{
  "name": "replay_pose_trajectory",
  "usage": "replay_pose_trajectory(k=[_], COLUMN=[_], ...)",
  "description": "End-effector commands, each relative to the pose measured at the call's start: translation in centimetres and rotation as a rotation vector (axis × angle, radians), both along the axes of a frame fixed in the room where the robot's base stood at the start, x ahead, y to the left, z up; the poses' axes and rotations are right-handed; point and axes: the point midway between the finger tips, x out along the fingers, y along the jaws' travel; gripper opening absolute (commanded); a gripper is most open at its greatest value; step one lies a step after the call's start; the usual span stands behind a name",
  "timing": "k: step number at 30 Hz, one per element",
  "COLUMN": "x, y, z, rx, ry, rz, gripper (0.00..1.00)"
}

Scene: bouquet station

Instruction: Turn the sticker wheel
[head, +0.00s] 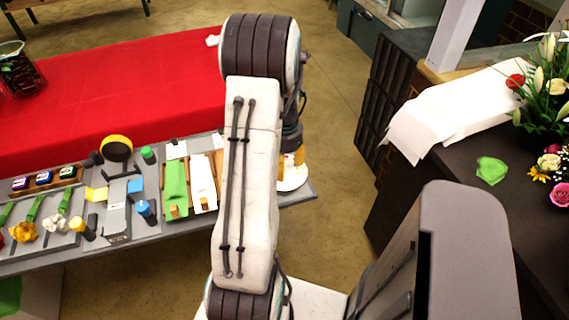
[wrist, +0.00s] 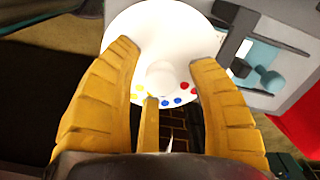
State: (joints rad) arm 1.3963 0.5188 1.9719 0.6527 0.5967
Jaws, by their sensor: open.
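The sticker wheel (wrist: 140,20) is a white disc with red, blue and yellow dots near its lower rim and a pale round knob (wrist: 160,76) at its middle. In the head view the wheel (head: 292,183) shows at the right end of the grey table, partly hidden by my arm. My gripper (wrist: 163,55) is open, its two yellow fingers spread left and right of the knob, with a gap visible on each side. A third narrow yellow piece stands just below the knob. In the head view only a little of my gripper (head: 299,156) shows beside the arm.
The grey table (head: 310,192) holds green and white sheets, small bottles and flowers left of my arm. A red-covered table (head: 130,95) lies behind. A dark counter (head: 440,180) with flowers stands at the right. Floor is clear between them.

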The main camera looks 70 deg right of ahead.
Motion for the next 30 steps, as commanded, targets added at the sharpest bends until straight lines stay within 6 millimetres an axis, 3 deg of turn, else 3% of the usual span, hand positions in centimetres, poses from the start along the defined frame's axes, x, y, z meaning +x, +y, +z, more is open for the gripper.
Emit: replay_pose_trajectory(k=[8,21,30], x=[0.0,0.0,0.0], y=[-0.1,-0.2,-0.1], z=[1.2,8.4,11.4], rx=[-0.005,-0.006,-0.002], ry=[-0.001,-0.001,0.0], rz=[0.0,0.0,0.0], gripper=[0.53,0.53,0.53])
